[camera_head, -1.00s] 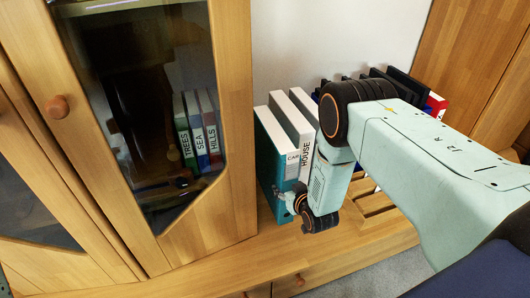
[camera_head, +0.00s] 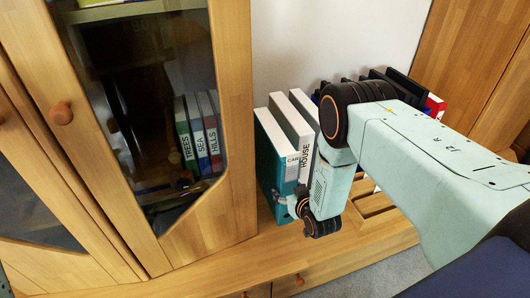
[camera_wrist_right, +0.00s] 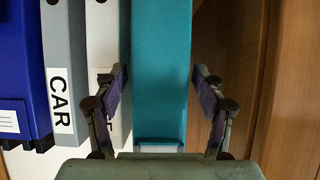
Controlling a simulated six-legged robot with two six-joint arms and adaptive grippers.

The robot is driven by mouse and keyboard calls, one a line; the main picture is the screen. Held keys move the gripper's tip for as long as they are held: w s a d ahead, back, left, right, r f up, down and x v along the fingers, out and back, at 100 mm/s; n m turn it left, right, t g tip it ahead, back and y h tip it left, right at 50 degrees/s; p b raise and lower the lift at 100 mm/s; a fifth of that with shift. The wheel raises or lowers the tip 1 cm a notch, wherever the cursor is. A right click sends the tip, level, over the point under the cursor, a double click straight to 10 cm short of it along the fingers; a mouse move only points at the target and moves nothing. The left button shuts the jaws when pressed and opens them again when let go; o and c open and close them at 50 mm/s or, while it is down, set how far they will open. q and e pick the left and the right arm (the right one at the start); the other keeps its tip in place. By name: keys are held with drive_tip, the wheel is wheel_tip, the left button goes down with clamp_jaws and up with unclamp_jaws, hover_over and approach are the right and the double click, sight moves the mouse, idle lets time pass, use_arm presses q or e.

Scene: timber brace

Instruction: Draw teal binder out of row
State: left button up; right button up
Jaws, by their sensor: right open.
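The teal binder (camera_head: 272,165) stands upright at the left end of a row, beside the cabinet. In the right wrist view, the teal binder (camera_wrist_right: 162,70) fills the middle of the picture. My right gripper (camera_head: 287,203) is at the lower part of its spine. It is open, with its two fingers (camera_wrist_right: 160,78) on either side of the teal binder and small gaps showing. The left finger overlaps the pale binder beside it in the picture. Whether the fingers touch the teal binder I cannot tell. My left gripper is not in view.
Pale binders, one labelled HOUSE (camera_head: 306,152), stand just right of the teal one. A glass-doored cabinet (camera_head: 238,120) is close on the left. Black items (camera_head: 395,80) and a red one (camera_head: 435,106) stand behind my arm. The wooden shelf front (camera_head: 240,262) is clear.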

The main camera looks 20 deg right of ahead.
drive_tip(key=p+v, duration=0.5)
drive_tip(key=v, duration=0.1)
drive_tip(key=shift+s, duration=0.25)
idle(0.6)
